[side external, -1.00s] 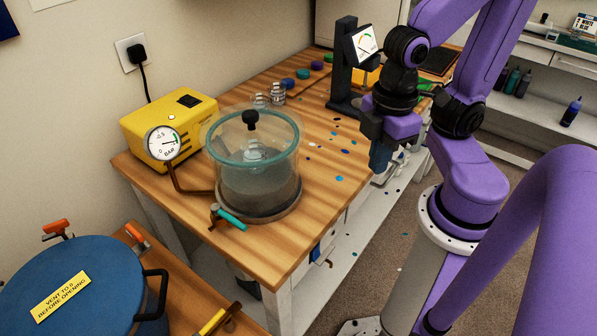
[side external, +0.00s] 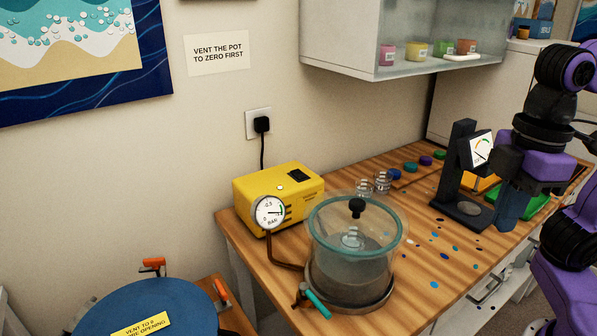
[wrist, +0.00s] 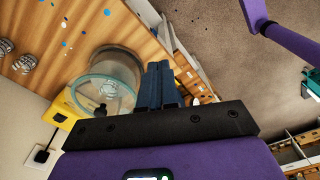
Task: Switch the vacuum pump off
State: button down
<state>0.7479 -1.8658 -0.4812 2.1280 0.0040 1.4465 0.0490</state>
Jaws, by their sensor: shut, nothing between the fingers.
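The vacuum pump (side external: 262,190) is a yellow box against the wall, with a black switch (side external: 297,175) and a small pale button on top. I cannot tell the switch's position. A round gauge (side external: 269,212) at its front left has its needle pointing right. A hose runs from there to the clear vacuum chamber (side external: 340,265), which has a teal rim and black knob. My gripper (side external: 508,222) is shut and empty, pointing down at the right, well away from the pump. The wrist view shows the fingers (wrist: 163,66) together, and part of the pump (wrist: 62,112) beyond the chamber.
A dark stand (side external: 452,185) with a tilted dial is beside my gripper. Glass jars (side external: 382,182) and coloured pots are at the back. A blue pot (side external: 150,308) with orange clamps is lower left. A teal-handled valve (side external: 316,303) is at the chamber's front. A wall shelf (side external: 400,45) hangs above.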

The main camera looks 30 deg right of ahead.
jog(key=w+a+m+t+y, duration=0.15)
jog(key=w+a+m, duration=0.25)
jog(key=w, duration=0.6)
jog(key=w+a+m+t+y, duration=0.1)
jog(key=w+a+m+t, duration=0.2)
jog(key=w, duration=0.7)
jog(key=w+a+m+y, duration=0.1)
jog(key=w+a+m, duration=0.4)
jog(key=w, duration=0.5)
jog(key=m+t+h, duration=0.3)
jog(key=m+t, duration=0.3)
jog(key=m, duration=0.2)
send_over(300, 173)
jog(key=f, duration=0.3)
jog(key=s+f, duration=0.1)
jog(key=f, duration=0.1)
jog(key=shift+f, duration=0.15)
jog(key=shift+f, duration=0.15)
jog(key=shift+w+f, duration=0.2)
jog(key=shift+f, duration=1.2)
jog(key=shift+w+f, duration=0.2)
jog(key=shift+f, duration=1.2)
jog(key=shift+w+f, duration=0.2)
jog(key=shift+f, duration=1.2)
jog(key=shift+f, duration=0.1)
